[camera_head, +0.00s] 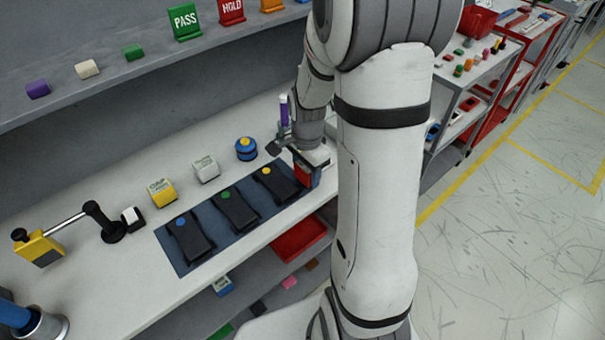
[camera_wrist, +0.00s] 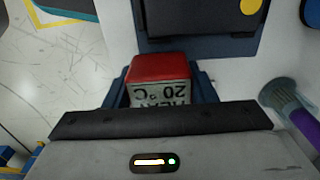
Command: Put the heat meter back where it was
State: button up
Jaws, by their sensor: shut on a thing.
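The heat meter (camera_wrist: 158,82) is a block with a red top and a pale face lettered "HEAT 20 °C", upside down in the wrist view. My gripper (camera_wrist: 163,88) is shut on it, with a finger on either side. In the head view the red of the heat meter (camera_head: 303,176) shows under my gripper (camera_head: 308,168), at the right end of the bench and just beside the blue mat. My arm hides part of that spot. I cannot tell whether the meter touches the bench.
The blue mat (camera_head: 177,254) holds three black modules with blue, green and yellow dots. Behind it stand a yellow block (camera_head: 162,193), a white block (camera_head: 206,169) and a blue round piece (camera_head: 246,150). A purple-topped item (camera_wrist: 305,123) stands near my gripper. A red tray (camera_head: 300,239) lies below.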

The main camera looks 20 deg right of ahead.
jog(key=shift+f, duration=0.85)
jog(key=shift+f, duration=0.25)
jog(key=o, duration=1.2)
jog(key=shift+r, duration=0.1)
jog(key=shift+c, duration=0.2)
